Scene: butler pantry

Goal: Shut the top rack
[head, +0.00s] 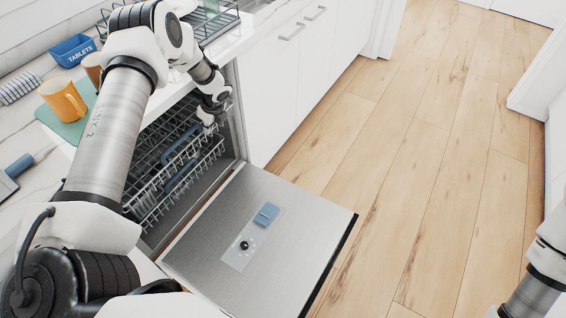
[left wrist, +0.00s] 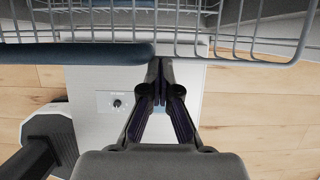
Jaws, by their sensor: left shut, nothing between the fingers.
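The dishwasher's top rack (head: 150,196) is a grey wire basket with blue bars, in the opening under the counter in the head view. In the left wrist view the rack's wire front (left wrist: 228,52) runs across the top, with a thick blue bar (left wrist: 100,54) on its left part. My left gripper (head: 208,124) is at the rack's right front corner. Its fingers (left wrist: 160,68) are together and empty, with tips close to the rack's front edge; I cannot tell if they touch. My right gripper is out of view; only part of that arm shows.
The dishwasher door (head: 200,262) is folded down, with a control panel and a small blue piece (head: 266,213) on it. The counter holds an orange mug (head: 62,100), a blue TABLETS box (head: 74,50) and a dish rack (head: 218,22). The wooden floor (head: 440,150) is clear.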

